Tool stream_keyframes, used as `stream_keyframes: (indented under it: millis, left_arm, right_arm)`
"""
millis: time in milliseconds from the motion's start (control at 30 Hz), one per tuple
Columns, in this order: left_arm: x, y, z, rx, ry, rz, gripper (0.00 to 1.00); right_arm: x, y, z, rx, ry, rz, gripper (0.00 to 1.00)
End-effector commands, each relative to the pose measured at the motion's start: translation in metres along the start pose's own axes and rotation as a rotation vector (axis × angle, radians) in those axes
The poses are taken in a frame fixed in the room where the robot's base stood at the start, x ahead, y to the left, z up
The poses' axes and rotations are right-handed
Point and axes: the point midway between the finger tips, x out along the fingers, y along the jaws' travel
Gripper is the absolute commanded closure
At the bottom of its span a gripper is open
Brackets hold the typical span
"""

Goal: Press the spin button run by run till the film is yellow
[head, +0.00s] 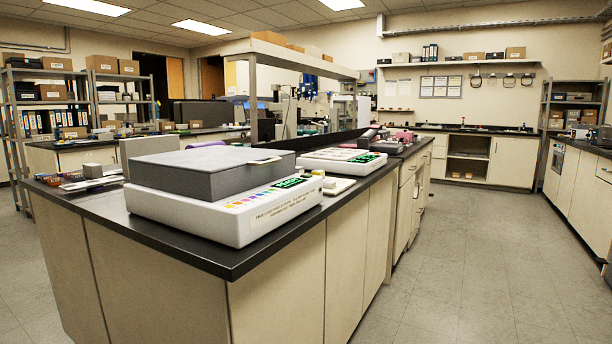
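A white bench machine with a closed grey lid (205,170) stands on the near corner of the black-topped bench. Its sloped front panel (265,199) carries a row of coloured patches, a lit green display (288,183) and printed text too small to read. A second white device (341,160) with a green display stands behind it to the right. I cannot tell which control is the spin button, and no film shows; the inside under the lid is hidden. Neither of my grippers is in view.
The black bench top (225,262) has a bare strip along its near edge. Small coloured items (88,172) lie at its left end. Open grey floor (470,260) runs along the right, up to cabinets (585,190) at the far right.

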Motion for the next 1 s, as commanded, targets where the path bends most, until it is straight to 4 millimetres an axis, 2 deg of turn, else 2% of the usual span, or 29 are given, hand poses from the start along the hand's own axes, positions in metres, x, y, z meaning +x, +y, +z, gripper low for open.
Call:
stream_keyframes:
  millis: [133,167,400,467,1000]
  left_arm:
    - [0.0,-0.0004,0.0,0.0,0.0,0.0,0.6]
    - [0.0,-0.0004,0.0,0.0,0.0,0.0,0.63]
    - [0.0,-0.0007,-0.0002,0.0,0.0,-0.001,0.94]
    - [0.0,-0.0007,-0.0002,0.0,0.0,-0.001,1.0]
    - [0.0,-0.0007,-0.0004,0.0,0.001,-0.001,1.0]
  right_arm:
    - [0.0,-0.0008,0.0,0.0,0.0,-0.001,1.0]
    - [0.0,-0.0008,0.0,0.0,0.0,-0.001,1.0]
    - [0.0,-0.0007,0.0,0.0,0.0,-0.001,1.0]
    - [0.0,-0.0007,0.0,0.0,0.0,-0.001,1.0]
    - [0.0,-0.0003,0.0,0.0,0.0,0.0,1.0]
